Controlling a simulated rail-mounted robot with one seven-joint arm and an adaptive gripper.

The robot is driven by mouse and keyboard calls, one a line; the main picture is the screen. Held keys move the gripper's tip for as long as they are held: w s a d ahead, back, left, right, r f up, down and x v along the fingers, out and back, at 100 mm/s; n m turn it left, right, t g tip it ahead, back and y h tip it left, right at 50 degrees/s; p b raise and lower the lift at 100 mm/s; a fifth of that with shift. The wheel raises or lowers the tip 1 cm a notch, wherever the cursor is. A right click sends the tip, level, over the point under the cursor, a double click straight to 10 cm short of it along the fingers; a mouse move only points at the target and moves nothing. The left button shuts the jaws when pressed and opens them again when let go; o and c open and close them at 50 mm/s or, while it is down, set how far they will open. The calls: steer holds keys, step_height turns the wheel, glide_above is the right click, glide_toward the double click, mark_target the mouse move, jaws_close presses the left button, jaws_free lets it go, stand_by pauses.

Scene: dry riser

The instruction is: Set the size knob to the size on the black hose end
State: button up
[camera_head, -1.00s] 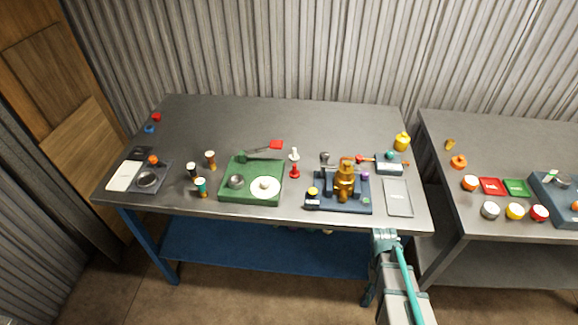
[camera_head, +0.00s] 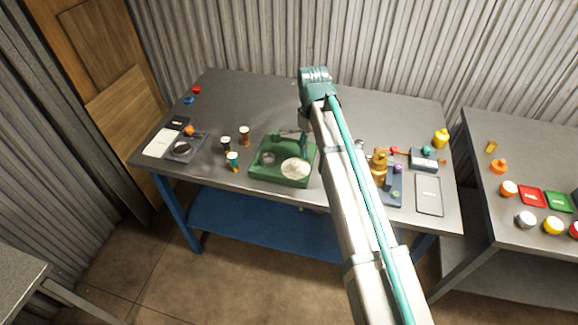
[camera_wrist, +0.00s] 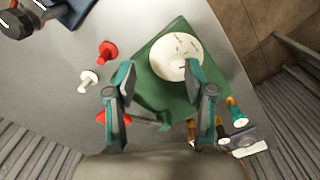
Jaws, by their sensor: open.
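A round white dial with dark marks (camera_head: 296,168) lies on the front right of a green tray (camera_head: 270,177); I take it for the size knob. It also shows in the wrist view (camera_wrist: 178,52), its marks too small to read. The black hose end (camera_head: 226,143) stands upright on the table left of the tray, between a brown-orange one (camera_head: 244,134) and a teal one (camera_head: 233,160). Its size marking is not legible. My gripper (camera_wrist: 160,76) is open and empty above the tray, the dial showing beyond its fingertips. My arm hides part of the table.
A grey cup (camera_head: 268,159) sits in the tray. A red-handled tool (camera_wrist: 118,118) lies behind the tray. Red (camera_wrist: 107,53) and white (camera_wrist: 88,79) small pieces stand beside it. A brass fitting (camera_head: 379,166) is right of my arm.

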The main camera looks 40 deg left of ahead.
step_height(320, 180, up, 2)
steer(key=n, duration=0.1)
glide_above(295, 162)
steer(key=shift+y, duration=0.3)
step_height(295, 162, down, 10)
steer(key=p, duration=0.3)
steer(key=shift+f, duration=0.15)
jaws_close()
